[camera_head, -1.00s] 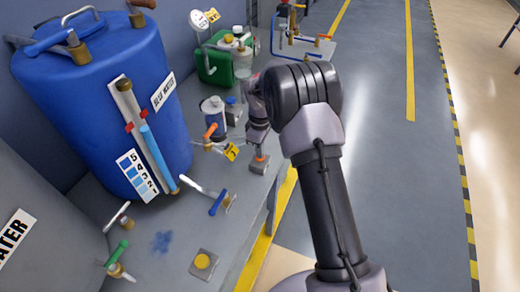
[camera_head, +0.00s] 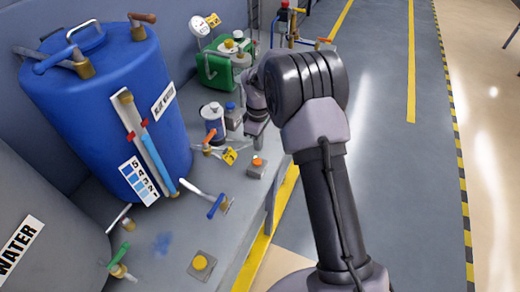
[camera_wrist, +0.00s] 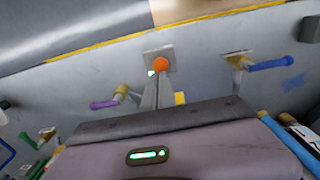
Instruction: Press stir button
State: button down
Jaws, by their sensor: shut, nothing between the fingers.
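An orange button (camera_head: 257,162) sits on a small grey box near the bench's front edge. It also shows in the wrist view (camera_wrist: 160,64), just beyond my fingertips, with a small bright green spot beside it. No stir label is readable on it. My gripper (camera_head: 256,135) is shut and empty. It hangs just behind and above the orange button, apart from it, and the button's top is uncovered. In the wrist view the closed fingers (camera_wrist: 158,88) point toward the button. A yellow button (camera_head: 200,262) on a grey plate lies nearer on the bench.
A blue drum (camera_head: 95,110) and a grey water tank (camera_head: 40,235) stand at the left. Valves with blue (camera_head: 216,206) and green (camera_head: 118,256) handles stick out over the bench. A small pump-like canister (camera_head: 212,120) is left of my gripper. The floor at right is clear.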

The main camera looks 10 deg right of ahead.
notch_tip(320, 180, up, 6)
jog(key=p, duration=0.1)
jog(key=shift+a, duration=0.2)
jog(key=shift+w, duration=0.1)
jog(key=s+r+m+t+y+b, duration=0.15)
jog(key=s+r+m+b, duration=0.45)
jog(key=s+r, duration=0.65)
jog(key=s+a+f+m+t+b, duration=0.1)
jog(key=s+m, duration=0.3)
jog(key=s, duration=0.6)
jog(key=s+a+m+t+b, duration=0.1)
jog(key=s+m, duration=0.4)
jog(key=s, duration=0.5)
jog(key=shift+s+f+t+b, duration=0.35)
jog(key=shift+t+b, duration=0.25)
jog(key=shift+t, duration=0.45)
jog(key=shift+y, duration=0.25)
